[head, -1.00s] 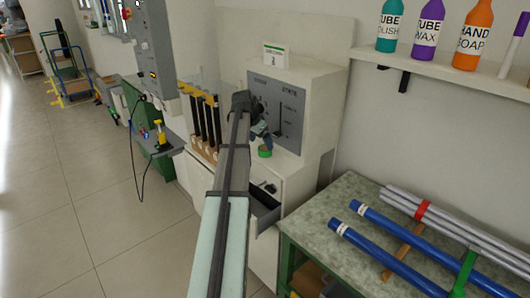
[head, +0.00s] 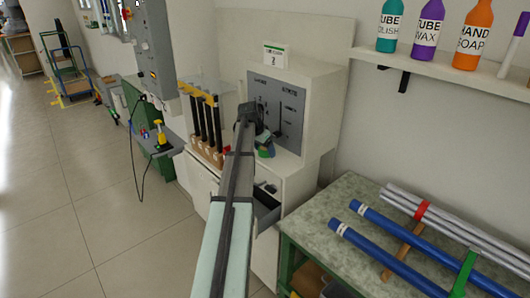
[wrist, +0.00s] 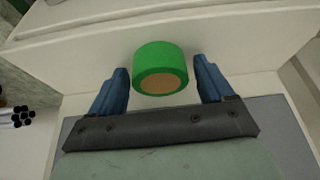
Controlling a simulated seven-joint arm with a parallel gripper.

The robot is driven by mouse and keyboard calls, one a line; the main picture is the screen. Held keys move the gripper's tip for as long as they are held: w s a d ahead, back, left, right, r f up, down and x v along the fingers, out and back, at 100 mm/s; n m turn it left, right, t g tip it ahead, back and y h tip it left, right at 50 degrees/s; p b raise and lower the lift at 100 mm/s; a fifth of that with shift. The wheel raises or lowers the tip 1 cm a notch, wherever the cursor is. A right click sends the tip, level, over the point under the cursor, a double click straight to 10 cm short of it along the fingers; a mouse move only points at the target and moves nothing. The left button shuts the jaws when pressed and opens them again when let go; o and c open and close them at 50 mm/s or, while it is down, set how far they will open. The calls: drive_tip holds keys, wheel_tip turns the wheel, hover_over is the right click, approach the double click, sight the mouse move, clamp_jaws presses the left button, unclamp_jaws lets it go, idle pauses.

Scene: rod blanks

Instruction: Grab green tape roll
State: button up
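The green tape roll (wrist: 160,66) stands on a white surface in the wrist view, with its tan end towards me. It sits between the two blue fingers of my gripper (wrist: 160,88), with a small gap visible on each side. The fingers are open and do not appear to touch it. In the head view the roll (head: 266,151) is mostly hidden behind my gripper (head: 262,139), in front of the grey control panel.
The white cabinet with the grey panel (head: 277,110) stands just behind my gripper. Below is an open drawer (head: 266,205). Dark rods in a holder (head: 205,120) stand to the left. A green-topped bench (head: 310,222) with blue tubes (head: 390,245) is at the right.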

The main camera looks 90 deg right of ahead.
drive_tip(key=c, duration=0.9)
